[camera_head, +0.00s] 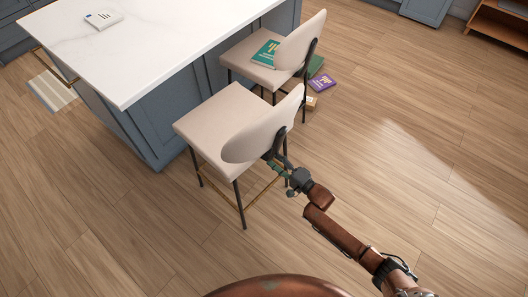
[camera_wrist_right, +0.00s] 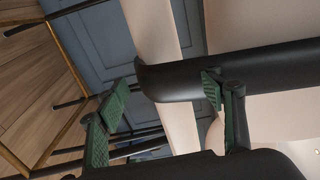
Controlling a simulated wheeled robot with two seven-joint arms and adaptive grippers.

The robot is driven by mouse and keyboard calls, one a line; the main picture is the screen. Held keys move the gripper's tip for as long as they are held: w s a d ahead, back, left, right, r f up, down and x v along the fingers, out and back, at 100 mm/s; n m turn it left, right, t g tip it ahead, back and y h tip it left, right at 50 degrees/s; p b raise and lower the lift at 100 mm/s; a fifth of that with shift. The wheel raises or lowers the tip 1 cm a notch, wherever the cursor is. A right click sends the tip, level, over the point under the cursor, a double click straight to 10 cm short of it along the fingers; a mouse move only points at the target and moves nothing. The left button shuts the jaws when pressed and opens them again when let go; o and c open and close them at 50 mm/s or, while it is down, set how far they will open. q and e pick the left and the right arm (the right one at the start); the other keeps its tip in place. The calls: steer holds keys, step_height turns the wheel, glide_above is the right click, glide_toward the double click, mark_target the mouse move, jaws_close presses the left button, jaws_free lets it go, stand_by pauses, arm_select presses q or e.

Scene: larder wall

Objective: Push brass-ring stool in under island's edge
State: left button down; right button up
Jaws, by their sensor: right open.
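The brass-ring stool (camera_head: 215,125) is the nearer of two cream stools, with dark legs and a brass foot ring (camera_head: 258,192). It stands upright beside the island (camera_head: 135,60), its seat outside the white top's edge and its rounded back (camera_head: 262,133) facing me. My right gripper (camera_head: 281,171) is open just behind and below that back. In the right wrist view, the green fingers (camera_wrist_right: 163,112) are spread near the dark back support (camera_wrist_right: 240,72); I cannot tell whether they touch it. The brass ring (camera_wrist_right: 62,60) shows there at left. My left gripper is out of view.
A second cream stool (camera_head: 254,50) stands beyond, with a teal book (camera_head: 266,53) on its seat. A purple book (camera_head: 322,82), a green item (camera_head: 316,65) and a small box (camera_head: 310,102) lie by it. Floor at right is clear.

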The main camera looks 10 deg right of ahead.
mark_target(265, 152)
steer(key=x, duration=0.3)
steer(key=b+x, duration=0.1)
steer(key=x, duration=0.1)
steer(key=shift+r, duration=0.25)
steer(key=shift+w+a, duration=0.25)
steer(key=shift+w, duration=0.15)
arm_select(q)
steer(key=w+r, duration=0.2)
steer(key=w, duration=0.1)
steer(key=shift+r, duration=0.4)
arm_select(e)
steer(key=shift+r, duration=0.15)
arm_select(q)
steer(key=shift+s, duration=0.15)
arm_select(e)
jaws_close()
steer(key=shift+d+f, duration=0.1)
steer(key=shift+f, duration=0.15)
